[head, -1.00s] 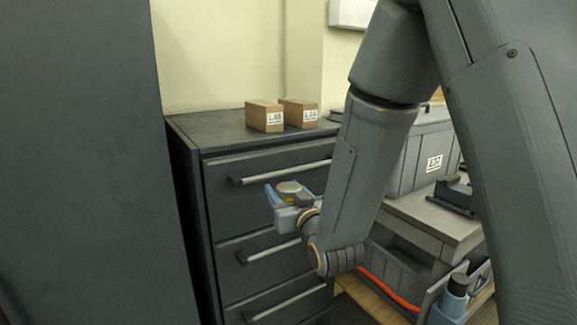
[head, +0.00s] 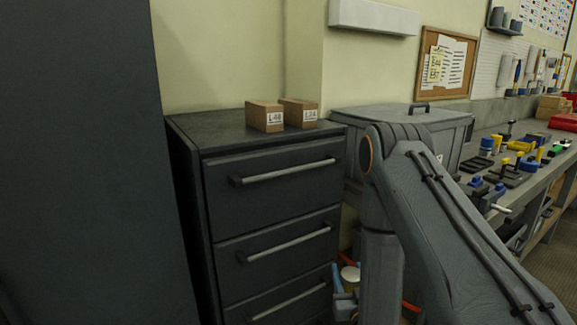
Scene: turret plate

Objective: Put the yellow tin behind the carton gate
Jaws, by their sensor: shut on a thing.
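The carton gate is two brown cartons on top of the dark drawer cabinet (head: 225,130). The left carton (head: 263,116) is labelled L48 and the right carton (head: 298,112) is labelled L24. They stand close together, with a narrow gap between them. My gripper (head: 346,279) is low, right of the cabinet's drawers and well below its top. Its blue fingers are shut on the yellow tin (head: 350,273), of which mainly the pale round lid shows. My arm hides part of the gripper and tin.
The cabinet has several drawers with protruding bar handles (head: 285,173). A tall dark panel (head: 80,160) fills the left. A grey lidded box (head: 400,121) stands right of the cabinet. A workbench (head: 520,175) with tools lies farther right. The cabinet top left of the cartons is clear.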

